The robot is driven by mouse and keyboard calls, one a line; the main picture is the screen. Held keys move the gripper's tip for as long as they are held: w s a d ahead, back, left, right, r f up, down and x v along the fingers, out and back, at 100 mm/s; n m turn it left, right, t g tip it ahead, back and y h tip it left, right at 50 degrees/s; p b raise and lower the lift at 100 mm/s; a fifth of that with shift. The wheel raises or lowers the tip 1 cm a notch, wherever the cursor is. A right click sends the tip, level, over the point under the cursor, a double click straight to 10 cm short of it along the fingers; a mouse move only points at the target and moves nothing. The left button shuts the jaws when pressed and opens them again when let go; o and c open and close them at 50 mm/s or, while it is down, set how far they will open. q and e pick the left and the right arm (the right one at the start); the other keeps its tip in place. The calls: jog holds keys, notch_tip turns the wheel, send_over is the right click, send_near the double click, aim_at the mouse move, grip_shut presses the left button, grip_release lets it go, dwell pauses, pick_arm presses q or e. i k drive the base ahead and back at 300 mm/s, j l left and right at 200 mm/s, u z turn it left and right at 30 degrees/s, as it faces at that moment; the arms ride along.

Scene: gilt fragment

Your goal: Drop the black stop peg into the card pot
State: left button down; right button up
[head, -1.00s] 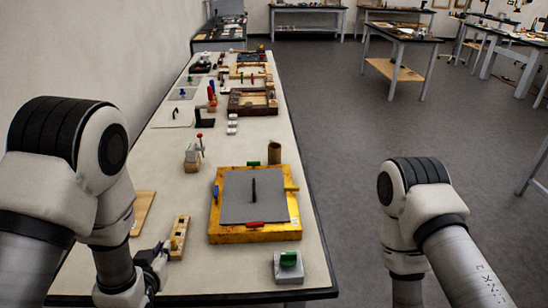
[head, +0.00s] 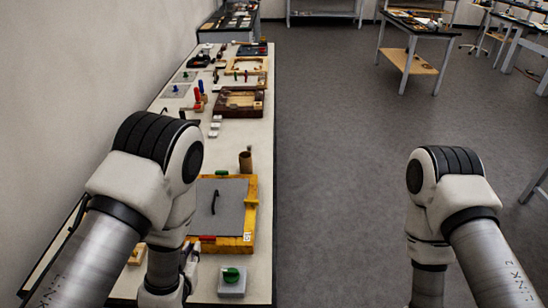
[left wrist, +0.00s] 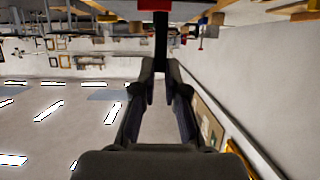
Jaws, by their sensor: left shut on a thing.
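My left gripper (head: 190,262) shows only in part in the head view, beside the near left corner of the yellow frame (head: 250,222). In the left wrist view my left gripper (left wrist: 161,68) is shut on a dark upright bar, the black stop peg (left wrist: 160,38); its far end meets the picture's top near a red block. The card pot (head: 245,161), a brown open cylinder, stands upright behind the frame's far right corner, apart from the gripper. My right gripper is out of view; only its arm shows at the right.
A grey panel (head: 222,194) with a black handle lies in the yellow frame. A pale block with a green knob (head: 231,275) stands at the near table edge. Boxes and small parts fill the table's far end. Open floor lies to the right.

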aim_at(243, 170)
jog(key=i+l+z, duration=0.1)
jog(key=i+l, duration=0.7)
jog(key=i, duration=0.2)
